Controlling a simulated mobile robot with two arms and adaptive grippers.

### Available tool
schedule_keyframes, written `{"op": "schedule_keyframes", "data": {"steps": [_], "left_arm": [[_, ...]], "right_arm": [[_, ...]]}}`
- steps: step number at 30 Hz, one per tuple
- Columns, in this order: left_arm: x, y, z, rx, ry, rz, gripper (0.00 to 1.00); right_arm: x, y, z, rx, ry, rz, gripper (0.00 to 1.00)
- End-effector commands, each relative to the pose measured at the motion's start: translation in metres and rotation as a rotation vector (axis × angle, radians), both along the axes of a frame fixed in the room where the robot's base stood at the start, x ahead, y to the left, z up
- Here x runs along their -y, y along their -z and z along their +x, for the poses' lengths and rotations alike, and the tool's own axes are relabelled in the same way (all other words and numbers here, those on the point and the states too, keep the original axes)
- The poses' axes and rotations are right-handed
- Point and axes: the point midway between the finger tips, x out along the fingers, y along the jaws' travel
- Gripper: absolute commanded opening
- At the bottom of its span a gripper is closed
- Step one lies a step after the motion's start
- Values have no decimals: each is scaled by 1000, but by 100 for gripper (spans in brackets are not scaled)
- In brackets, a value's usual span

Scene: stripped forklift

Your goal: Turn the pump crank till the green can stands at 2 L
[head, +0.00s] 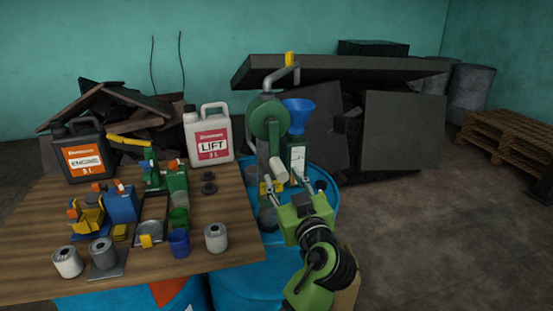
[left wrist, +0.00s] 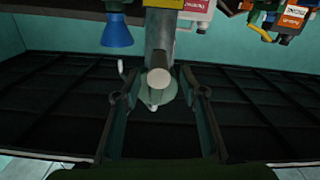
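The pump (head: 268,118) has a round green body on a grey pipe above a blue drum. A pale cylindrical crank grip (head: 278,170) hangs low at its front. The green can (head: 298,157), with a blue funnel (head: 298,112) in its top, stands right behind the pump; its level is too small to read. My left gripper (head: 286,185) is open just below the grip, fingers pointing up at it. In the left wrist view, the grip's round end (left wrist: 158,78) shows between the spread fingers, touching neither. My right gripper is not in view.
The blue drum (head: 325,205) stands beside the wooden table (head: 225,200). The table holds an engine oil jug (head: 82,155), a LIFT jug (head: 208,138) and several small cans and parts. Dark panels (head: 405,130) lean behind. The floor at right is clear, with pallets (head: 505,135) beyond.

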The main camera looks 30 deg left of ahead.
Motion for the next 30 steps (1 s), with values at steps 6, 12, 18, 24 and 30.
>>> {"op": "schedule_keyframes", "data": {"steps": [6,12,18,24,30], "left_arm": [[-36,-4,30,-4,-1,6,39],[-56,-2,48,-4,0,3,39],[-63,0,54,-2,1,1,39],[-63,1,54,-2,1,1,39],[-63,1,54,-2,1,1,0]], "right_arm": [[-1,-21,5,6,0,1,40],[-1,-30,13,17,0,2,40],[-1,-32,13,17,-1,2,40],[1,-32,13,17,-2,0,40],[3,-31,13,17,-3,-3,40]]}}
